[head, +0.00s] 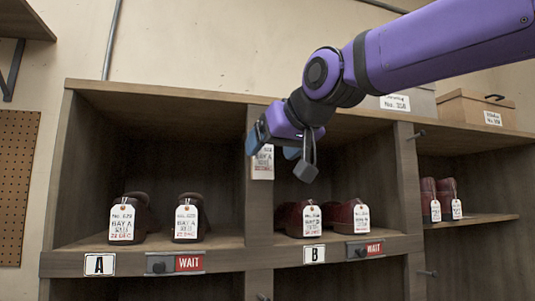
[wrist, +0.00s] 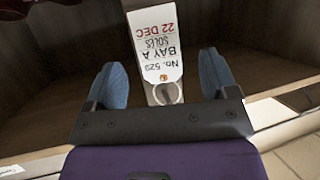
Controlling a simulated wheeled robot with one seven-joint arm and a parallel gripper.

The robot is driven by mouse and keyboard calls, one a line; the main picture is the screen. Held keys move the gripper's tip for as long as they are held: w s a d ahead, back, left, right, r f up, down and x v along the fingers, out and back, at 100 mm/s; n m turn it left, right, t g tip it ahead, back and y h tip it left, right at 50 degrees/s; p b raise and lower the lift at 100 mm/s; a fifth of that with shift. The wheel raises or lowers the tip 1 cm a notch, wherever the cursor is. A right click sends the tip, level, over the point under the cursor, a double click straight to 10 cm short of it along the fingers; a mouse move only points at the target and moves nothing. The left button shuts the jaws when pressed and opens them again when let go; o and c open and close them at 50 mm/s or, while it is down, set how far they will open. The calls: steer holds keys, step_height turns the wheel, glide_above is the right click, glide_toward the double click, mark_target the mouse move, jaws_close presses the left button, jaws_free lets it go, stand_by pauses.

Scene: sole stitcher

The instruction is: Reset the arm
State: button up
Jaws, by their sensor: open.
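My gripper (head: 275,145) is raised in front of the upright divider (head: 259,208) between bays A and B. Its two blue fingers are spread, and in the wrist view my gripper (wrist: 163,84) is open with a finger on each side of a white paper tag (wrist: 158,42). The tag reads No. 529, BAY A, SOLES, 22 DEC, and appears upside down there. A ring (wrist: 165,94) shows at its end. In the head view the tag (head: 263,163) hangs against the divider, partly hidden by my gripper. I cannot tell whether the fingers touch it.
Bay A holds two tagged brown shoes (head: 187,218); bay B holds two tagged red shoes (head: 341,214). Red boots (head: 444,196) stand on the right shelf. WAIT signs (head: 189,263) sit on the front ledge. Boxes (head: 476,108) rest on top. A bracketed shelf (head: 22,20) juts out upper left.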

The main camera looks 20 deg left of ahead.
steer(key=v, duration=0.8)
steer(key=d+f+m+h, duration=0.25)
steer(key=d+f, duration=0.45)
steer(key=d, duration=0.4)
steer(key=d+f+m+h, duration=0.2)
steer(key=d+f+h, duration=0.1)
steer(key=d+f, duration=0.65)
steer(key=s+d+f+m+g+h, duration=0.4)
steer(key=s+d+f, duration=1)
steer(key=d+f, duration=0.4)
steer(key=shift+m, duration=0.35)
